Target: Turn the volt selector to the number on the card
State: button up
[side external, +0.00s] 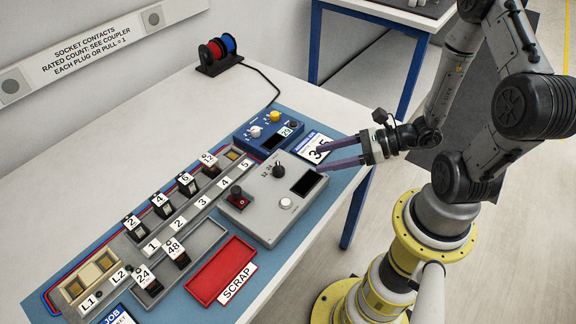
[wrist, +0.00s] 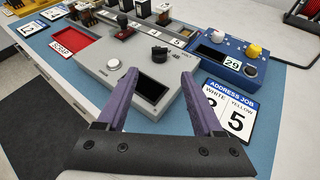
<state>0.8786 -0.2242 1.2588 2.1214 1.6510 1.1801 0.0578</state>
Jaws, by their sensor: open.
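The volt selector is a black knob (side external: 278,171) on top of the grey box (side external: 255,222). It also shows in the wrist view (wrist: 159,54), beyond my fingertips, with small printed numbers beside it. I cannot tell exactly which number it points to. A blue-headed job card (side external: 117,317) is cut off at the lower left edge, and its number is not readable there. The address job card (wrist: 228,112) reads white and yellow, with a 5 visible and the other digit partly behind my finger. My gripper (side external: 320,158) is open and empty, right of the knob and apart from it.
The grey box also has a dark screen (side external: 306,183), a white button (side external: 286,203) and a red switch (side external: 238,197). A blue box (side external: 268,130) with white and yellow knobs stands behind. A red scrap tray (side external: 222,270) and several numbered black blocks lie left.

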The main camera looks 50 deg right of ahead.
aim_at(281, 168)
jog(key=shift+x, duration=5)
grip_shut()
